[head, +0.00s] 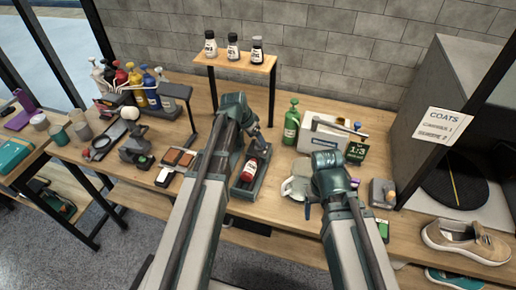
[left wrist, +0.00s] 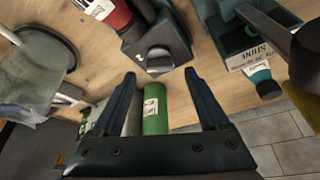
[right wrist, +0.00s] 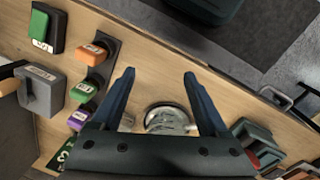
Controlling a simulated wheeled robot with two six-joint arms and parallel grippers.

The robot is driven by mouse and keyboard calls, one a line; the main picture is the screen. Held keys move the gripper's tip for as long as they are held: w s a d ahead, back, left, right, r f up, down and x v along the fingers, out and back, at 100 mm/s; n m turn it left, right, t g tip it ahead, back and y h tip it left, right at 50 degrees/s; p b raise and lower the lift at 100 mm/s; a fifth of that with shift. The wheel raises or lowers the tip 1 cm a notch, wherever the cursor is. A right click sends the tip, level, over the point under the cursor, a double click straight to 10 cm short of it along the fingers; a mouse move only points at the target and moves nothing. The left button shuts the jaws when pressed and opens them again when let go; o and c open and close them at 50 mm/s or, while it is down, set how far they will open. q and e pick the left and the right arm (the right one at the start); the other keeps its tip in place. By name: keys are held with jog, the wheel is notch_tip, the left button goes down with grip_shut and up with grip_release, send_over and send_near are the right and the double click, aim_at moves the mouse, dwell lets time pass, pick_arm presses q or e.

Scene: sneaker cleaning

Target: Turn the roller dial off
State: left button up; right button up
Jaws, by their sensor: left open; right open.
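The roller unit, a dark tray-like base (head: 243,191) with a red bottle (head: 249,171) lying in it, is at the middle of the bench. In the left wrist view its dark end block (left wrist: 172,40) shows a rounded dial (left wrist: 158,58) with a small white mark beside it; I cannot read its setting. My left gripper (head: 258,146) is above the unit's far end, open and empty. Its fingers (left wrist: 170,84) are apart from the dial. My right gripper (head: 328,208) is open and empty above the bench front, near a clear jar (right wrist: 165,118).
A green bottle (head: 291,124) and a white box (head: 320,130) stand behind my grippers. A raised shelf (head: 235,61) holds several small bottles. A grey cabinet (head: 440,110) bounds the right side. A sneaker (head: 465,240) sits at front right.

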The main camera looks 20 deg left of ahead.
aim_at(259, 145)
pick_arm(q)
jog(key=b+x, duration=0.1)
jog(key=x, duration=0.1)
jog(key=shift+w+f+b, duration=0.15)
jog(key=shift+f+b, duration=0.15)
jog(key=shift+f, duration=0.1)
pick_arm(e)
notch_tip(259, 145, down, 2)
jog(key=shift+f, duration=0.25)
pick_arm(q)
jog(key=shift+d, duration=0.1)
grip_shut()
